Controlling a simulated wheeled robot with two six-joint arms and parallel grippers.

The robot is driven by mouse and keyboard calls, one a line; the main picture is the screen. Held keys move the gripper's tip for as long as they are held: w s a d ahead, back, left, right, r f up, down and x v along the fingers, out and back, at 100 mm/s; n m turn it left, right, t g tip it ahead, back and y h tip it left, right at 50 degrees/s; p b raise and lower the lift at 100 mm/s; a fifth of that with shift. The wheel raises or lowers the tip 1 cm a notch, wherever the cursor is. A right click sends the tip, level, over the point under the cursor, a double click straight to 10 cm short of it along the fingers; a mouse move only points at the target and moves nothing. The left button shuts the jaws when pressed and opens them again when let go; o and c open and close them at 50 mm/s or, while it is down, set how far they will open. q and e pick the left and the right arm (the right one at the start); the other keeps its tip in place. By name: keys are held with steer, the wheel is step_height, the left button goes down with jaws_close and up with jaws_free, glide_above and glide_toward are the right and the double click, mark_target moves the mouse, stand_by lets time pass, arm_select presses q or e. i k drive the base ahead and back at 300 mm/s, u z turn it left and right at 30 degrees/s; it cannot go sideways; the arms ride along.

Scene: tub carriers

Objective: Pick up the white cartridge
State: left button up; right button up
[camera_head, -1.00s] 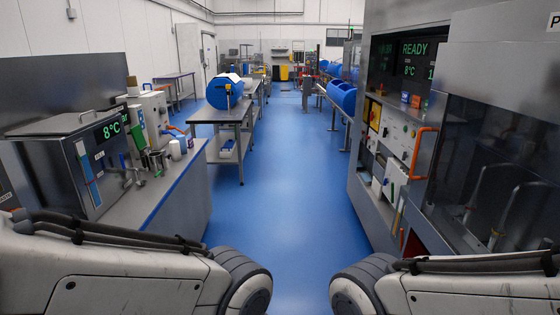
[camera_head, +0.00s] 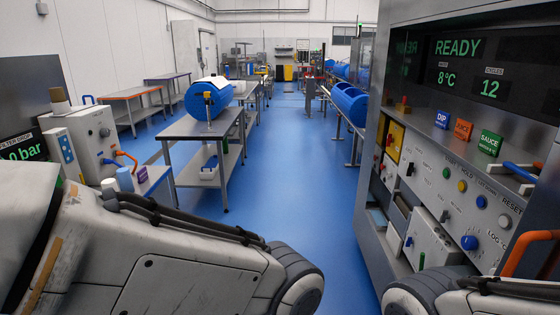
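A white item (camera_head: 209,164) lies on the lower shelf of the middle table, too small to identify. Only upper links of my two arms show, at the bottom left and bottom right. Both grippers are out of view.
A light filter unit (camera_head: 85,138) with orange and blue handles stands on the left counter. A steel table (camera_head: 180,128) holding a blue tub (camera_head: 203,105) stands ahead. A control panel machine (camera_head: 440,170) lines the right. The blue floor (camera_head: 300,190) between is clear.

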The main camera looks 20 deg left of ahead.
mark_target(107, 183)
steer(key=u, duration=0.15)
steer(key=i, duration=1.95)
steer(key=u, duration=0.9)
steer(key=i, duration=1.25)
steer(key=u, duration=1.45)
steer(key=i, duration=0.85)
steer(key=u, duration=0.35)
